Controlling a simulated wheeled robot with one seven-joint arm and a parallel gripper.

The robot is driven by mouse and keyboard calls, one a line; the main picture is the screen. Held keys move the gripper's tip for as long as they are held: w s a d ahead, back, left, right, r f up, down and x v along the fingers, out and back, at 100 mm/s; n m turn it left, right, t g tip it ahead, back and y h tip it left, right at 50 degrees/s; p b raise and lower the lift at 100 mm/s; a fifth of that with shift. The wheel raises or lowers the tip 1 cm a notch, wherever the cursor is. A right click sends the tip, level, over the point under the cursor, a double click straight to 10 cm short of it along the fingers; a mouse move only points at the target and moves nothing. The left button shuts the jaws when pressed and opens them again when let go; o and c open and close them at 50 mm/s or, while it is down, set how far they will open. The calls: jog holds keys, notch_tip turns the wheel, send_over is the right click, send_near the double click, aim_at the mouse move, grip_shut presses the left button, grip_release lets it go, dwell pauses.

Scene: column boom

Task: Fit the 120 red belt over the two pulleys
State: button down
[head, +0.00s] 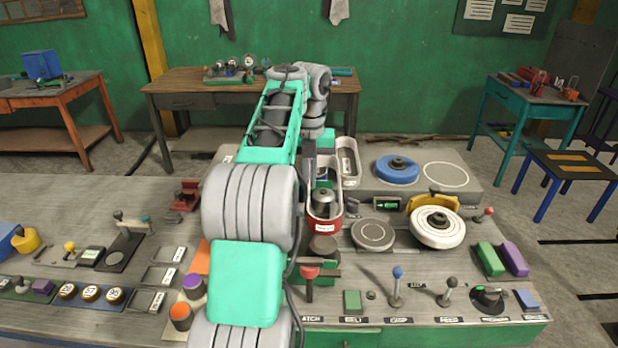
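A long loop with a red front end and a small white label, which looks like the red belt (324,226), is right of my arm near the middle of the bench. It lies around a grey metal, dome-topped part (323,204); whether it is seated there is unclear. Two wheels that look like pulleys are to the right: a blue one (397,170) at the back and a white ribbed one (437,232) nearer. My gripper (322,165) points down above the back of the red loop. Its fingertips are too small and hidden to read, and no grip on the belt is visible.
A pale oblong loop (347,162) stands just right of my gripper. Flat round discs (373,234) and a yellow bracket (432,203) are nearby. Levers with knobs (397,287) line the front edge. Green and purple blocks (490,258) sit at right. My arm hides the bench middle.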

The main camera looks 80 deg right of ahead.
jog(key=shift+f+b, duration=5.25)
jog(key=shift+f, duration=0.35)
jog(key=shift+d+f, duration=0.1)
jog(key=shift+d, duration=0.15)
jog(key=c, duration=1.2)
grip_release()
jog(key=shift+o, duration=0.2)
notch_tip(320, 180, up, 8)
jog(key=p, duration=0.8)
jog(key=shift+f, duration=0.25)
